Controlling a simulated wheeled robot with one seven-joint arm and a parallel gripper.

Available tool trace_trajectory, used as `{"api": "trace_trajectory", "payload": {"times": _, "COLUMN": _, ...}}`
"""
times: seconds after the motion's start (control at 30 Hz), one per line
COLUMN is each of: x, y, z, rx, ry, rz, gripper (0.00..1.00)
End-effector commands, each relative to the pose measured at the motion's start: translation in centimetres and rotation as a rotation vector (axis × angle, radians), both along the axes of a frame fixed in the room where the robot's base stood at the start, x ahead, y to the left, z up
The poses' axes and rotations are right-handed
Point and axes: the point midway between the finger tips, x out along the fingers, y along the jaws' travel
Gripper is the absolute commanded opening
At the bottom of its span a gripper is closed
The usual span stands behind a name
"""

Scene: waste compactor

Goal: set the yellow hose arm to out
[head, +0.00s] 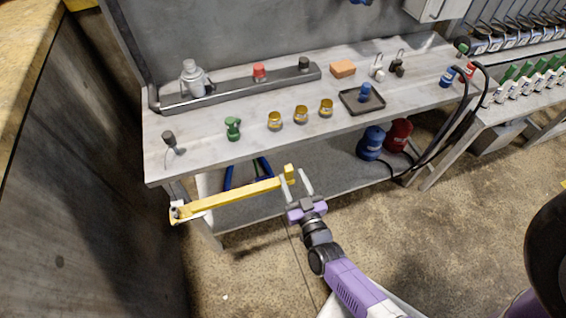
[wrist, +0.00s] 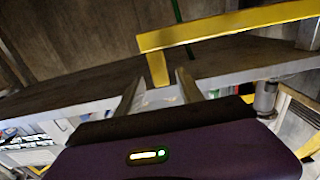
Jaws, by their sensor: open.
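The yellow hose arm (head: 235,196) is a long bar in front of the workbench's left part. Its pivot end is at the bench's front left corner, and its free end has a short upright yellow block. My gripper (head: 293,177) is open at that free end, with one finger on either side of the block in the picture. In the wrist view the yellow hose arm (wrist: 225,27) crosses the top, and its end block points down between the fingertips of my gripper (wrist: 157,78). I cannot tell whether a finger touches it.
The workbench (head: 205,138) carries several small jars, a black tray (head: 361,101) and a grey rail (head: 240,90). A blue canister (head: 371,143) and a red canister (head: 398,134) with black hoses stand on the lower shelf. A dark wall (head: 90,170) is at left. The floor in front is clear.

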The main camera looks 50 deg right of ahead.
Motion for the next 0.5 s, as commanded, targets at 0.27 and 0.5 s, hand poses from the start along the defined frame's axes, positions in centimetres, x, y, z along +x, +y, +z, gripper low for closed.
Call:
{"api": "trace_trajectory", "payload": {"times": 0.27, "x": 3.6, "y": -2.4, "z": 0.2, "rx": 0.0, "ry": -0.001, "rz": 0.002, "gripper": 0.45}}
{"api": "trace_trajectory", "payload": {"times": 0.5, "x": 5.5, "y": -3.6, "z": 0.1, "rx": 0.001, "ry": 0.001, "rz": 0.002, "gripper": 0.45}}
